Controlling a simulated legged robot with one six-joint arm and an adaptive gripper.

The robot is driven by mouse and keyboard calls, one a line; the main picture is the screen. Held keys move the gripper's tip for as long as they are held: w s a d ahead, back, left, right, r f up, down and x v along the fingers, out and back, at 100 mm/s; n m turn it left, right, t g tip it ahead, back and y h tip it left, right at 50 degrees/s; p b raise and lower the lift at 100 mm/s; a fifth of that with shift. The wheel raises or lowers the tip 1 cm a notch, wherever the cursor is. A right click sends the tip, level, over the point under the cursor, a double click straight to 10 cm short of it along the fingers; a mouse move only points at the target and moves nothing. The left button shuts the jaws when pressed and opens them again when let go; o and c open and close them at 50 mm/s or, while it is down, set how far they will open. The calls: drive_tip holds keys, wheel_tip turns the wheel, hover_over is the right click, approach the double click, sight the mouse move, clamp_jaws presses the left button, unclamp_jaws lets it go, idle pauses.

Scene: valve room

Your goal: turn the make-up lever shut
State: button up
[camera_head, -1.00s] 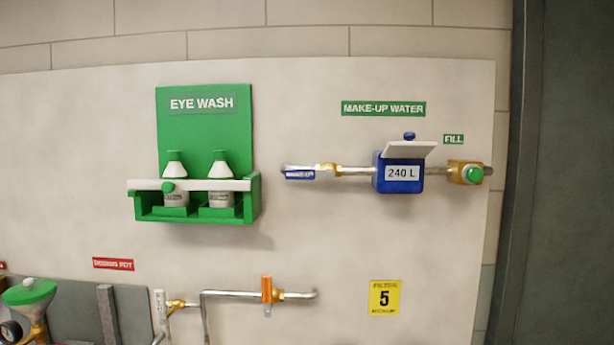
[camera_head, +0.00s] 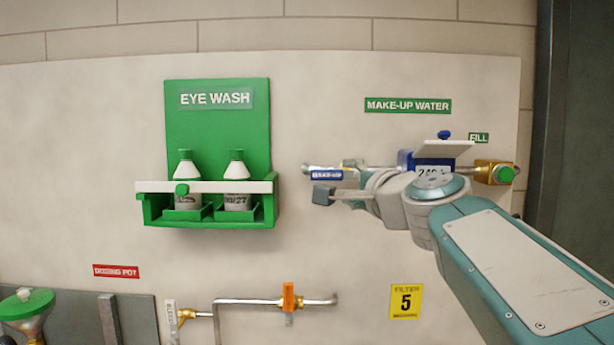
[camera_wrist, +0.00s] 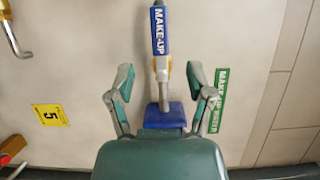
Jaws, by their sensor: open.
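The make-up lever (camera_head: 327,174) is a blue handle with a white label, lying in line with the make-up pipe at its left end. It also shows in the wrist view (camera_wrist: 160,32), between and beyond my open fingers. My gripper (camera_wrist: 161,82) is open and empty, its two fingers on either side of the pipe line in that picture. In the head view my gripper (camera_head: 338,180) overlaps the lever's right part; I cannot tell whether it touches. The brass valve body is mostly hidden there by my gripper.
The blue 240 L meter (camera_head: 405,160) with a raised white lid sits right of the lever, partly behind my arm. A green fill button (camera_head: 503,174) is farther right. The eye wash station (camera_head: 215,150) stands left. An orange-handled valve (camera_head: 288,297) is below.

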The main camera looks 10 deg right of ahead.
sight(325, 176)
drive_tip(key=w, duration=0.2)
drive_tip(key=w+a, duration=0.1)
drive_tip(key=w, duration=0.2)
drive_tip(key=w+a, duration=0.1)
drive_tip(key=w, duration=0.2)
drive_tip(key=shift+w+a+f, duration=0.1)
drive_tip(key=shift+a, duration=0.05)
drive_tip(key=shift+w, duration=0.55)
clamp_jaws()
